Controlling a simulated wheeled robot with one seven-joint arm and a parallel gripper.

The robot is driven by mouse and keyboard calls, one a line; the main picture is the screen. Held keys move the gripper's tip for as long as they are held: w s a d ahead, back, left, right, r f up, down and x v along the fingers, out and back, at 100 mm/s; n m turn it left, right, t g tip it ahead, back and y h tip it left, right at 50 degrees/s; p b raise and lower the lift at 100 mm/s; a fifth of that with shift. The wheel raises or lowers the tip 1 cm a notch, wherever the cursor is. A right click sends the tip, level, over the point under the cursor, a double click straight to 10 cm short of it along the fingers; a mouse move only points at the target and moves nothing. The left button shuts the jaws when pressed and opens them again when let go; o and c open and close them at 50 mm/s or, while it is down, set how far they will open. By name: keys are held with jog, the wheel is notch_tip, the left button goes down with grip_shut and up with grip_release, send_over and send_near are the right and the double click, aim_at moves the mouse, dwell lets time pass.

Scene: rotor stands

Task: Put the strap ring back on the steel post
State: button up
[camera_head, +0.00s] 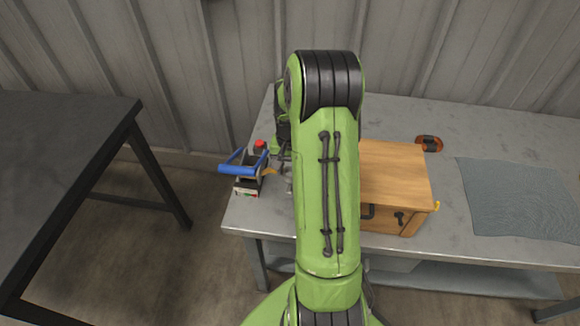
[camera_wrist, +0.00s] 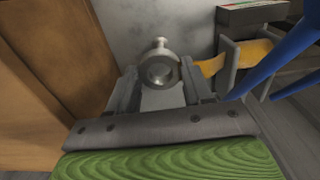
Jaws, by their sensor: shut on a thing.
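My gripper (camera_wrist: 160,88) is shut on a grey metal ring (camera_wrist: 147,72), which sits between the fingertips in the wrist view with its round opening facing the camera. A short steel pin with a round knob (camera_wrist: 160,43) shows at the ring's far edge. I cannot tell whether this is the steel post or whether the ring is around it. An orange strap (camera_wrist: 240,55) runs to the right from beside the ring. In the head view my arm hides the ring and most of the gripper; the strap (camera_head: 269,171) shows at its left.
A device with a blue handle (camera_head: 240,161) and red button (camera_head: 260,144) stands at the left end of the grey table (camera_head: 265,218). A wooden box (camera_head: 395,170) is close on the other side. An orange-and-black item (camera_head: 428,143) and grey mat (camera_head: 515,195) lie right.

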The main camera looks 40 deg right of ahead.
jog(key=shift+f+b, duration=0.7)
jog(key=shift+f, duration=0.45)
jog(key=shift+f, duration=0.15)
jog(key=shift+f+b, duration=0.35)
jog(key=shift+f+b, duration=0.45)
jog(key=shift+f, duration=0.1)
jog(key=shift+f, duration=0.2)
jog(key=shift+f+b, duration=0.75)
jog(key=shift+f, duration=0.15)
